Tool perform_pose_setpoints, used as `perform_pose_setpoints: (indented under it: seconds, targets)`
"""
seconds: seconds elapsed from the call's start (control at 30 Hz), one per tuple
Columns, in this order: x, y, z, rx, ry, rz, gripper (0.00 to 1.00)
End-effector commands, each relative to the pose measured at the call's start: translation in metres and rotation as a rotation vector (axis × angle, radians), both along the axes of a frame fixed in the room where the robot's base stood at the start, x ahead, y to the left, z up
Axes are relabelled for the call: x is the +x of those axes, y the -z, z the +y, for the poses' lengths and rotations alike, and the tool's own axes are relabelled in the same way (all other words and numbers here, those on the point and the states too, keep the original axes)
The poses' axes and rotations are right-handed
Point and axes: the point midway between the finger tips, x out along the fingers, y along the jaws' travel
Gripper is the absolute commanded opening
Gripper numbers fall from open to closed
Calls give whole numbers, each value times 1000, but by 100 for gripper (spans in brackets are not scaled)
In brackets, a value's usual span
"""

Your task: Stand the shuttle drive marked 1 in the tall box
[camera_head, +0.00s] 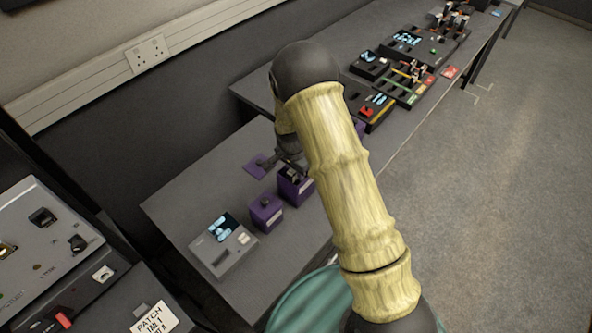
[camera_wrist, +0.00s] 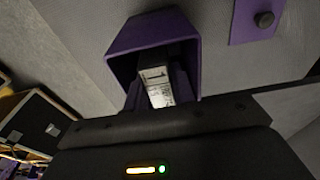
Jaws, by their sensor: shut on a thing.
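In the wrist view a dark drive with a pale printed label (camera_wrist: 157,88) sits in the mouth of a purple box (camera_wrist: 124,42). My gripper (camera_wrist: 158,98) is shut on this drive, with a finger on either side. The label is too small to read, so I cannot tell its number. In the head view my gripper (camera_head: 291,160) is over the taller purple box (camera_head: 304,191), and a dark piece shows at its opening. How deep the drive sits and whether it touches the bottom are hidden.
A shorter purple box (camera_head: 266,213) stands beside the taller one, with a grey device with a screen (camera_head: 222,243) in front. A flat purple plate (camera_head: 258,165) with a dark knob lies behind. Several dark modules (camera_head: 405,82) line the far bench. Bare bench (camera_head: 190,190) lies to the left.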

Motion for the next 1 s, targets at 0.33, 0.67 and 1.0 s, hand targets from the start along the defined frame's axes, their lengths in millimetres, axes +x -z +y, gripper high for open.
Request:
perform_pose_setpoints:
  seconds: [0.33,0.67,1.0]
  targets:
    - [0,7,0,0,0,-1,0]
    - [0,14,0,0,0,-1,0]
    - [0,17,0,0,0,-1,0]
